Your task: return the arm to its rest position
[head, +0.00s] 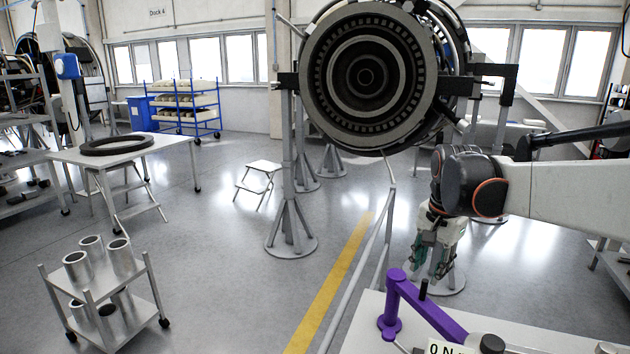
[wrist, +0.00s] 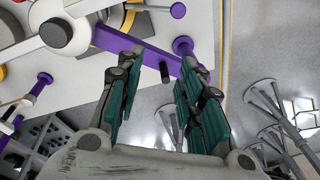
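My arm reaches in from the right in the head view, with my gripper (head: 428,266) hanging fingers down above the floor side of the white table (head: 368,325). In the wrist view my gripper (wrist: 157,78) has its green-padded fingers spread apart with nothing held between them. A purple jointed linkage (head: 425,308) with a black peg stands on the table close to the fingers. In the wrist view the purple linkage (wrist: 140,50) and its black peg (wrist: 164,72) appear beyond the fingertips, in the gap. I cannot tell how far apart they are in height.
A large turbofan engine (head: 366,75) hangs on grey stands behind my gripper. A small cart with metal cylinders (head: 98,290) stands at lower left. A table with a black ring (head: 112,145) is farther back left.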

